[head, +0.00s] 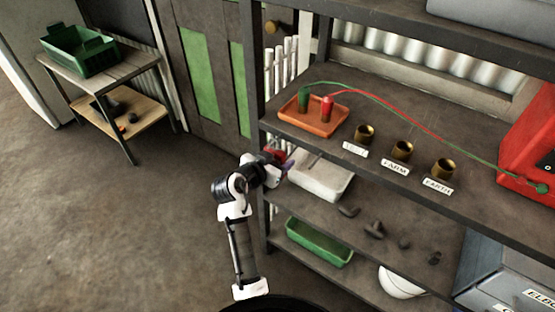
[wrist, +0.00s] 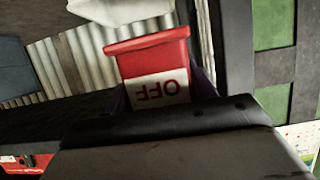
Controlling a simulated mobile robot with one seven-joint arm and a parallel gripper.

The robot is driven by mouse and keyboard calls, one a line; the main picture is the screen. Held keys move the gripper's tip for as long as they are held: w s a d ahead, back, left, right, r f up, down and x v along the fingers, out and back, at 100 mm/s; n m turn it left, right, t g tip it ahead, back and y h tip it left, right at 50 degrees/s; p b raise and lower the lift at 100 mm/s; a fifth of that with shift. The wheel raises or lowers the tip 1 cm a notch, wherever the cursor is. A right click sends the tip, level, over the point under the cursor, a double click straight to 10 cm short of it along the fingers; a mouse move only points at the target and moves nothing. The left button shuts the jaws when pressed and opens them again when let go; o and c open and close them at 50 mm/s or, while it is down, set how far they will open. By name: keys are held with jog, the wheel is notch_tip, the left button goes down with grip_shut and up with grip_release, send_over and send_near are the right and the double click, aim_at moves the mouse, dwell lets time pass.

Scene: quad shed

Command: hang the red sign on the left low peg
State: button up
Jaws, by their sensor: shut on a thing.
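A red sign (wrist: 150,56) shows close up in the wrist view, with a white panel that reads OFF upside down. My gripper (wrist: 162,96) is shut on it, with dark fingers at its two sides. In the head view my gripper (head: 284,164) is beside the front left post of the shelf unit, below the top shelf's level. Only a small red part of the sign (head: 273,154) shows there, partly hidden by my wrist. I cannot make out the left low peg in either view.
The shelf unit (head: 310,190) holds an orange tray (head: 307,122) with green and red plugs, brass sockets (head: 402,150) with labels, and a green bin (head: 318,243) low down. A bench (head: 150,61) with a green crate (head: 78,50) stands back left. Floor between is clear.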

jog(key=o, duration=1.1)
jog(key=shift+s+a, duration=0.1)
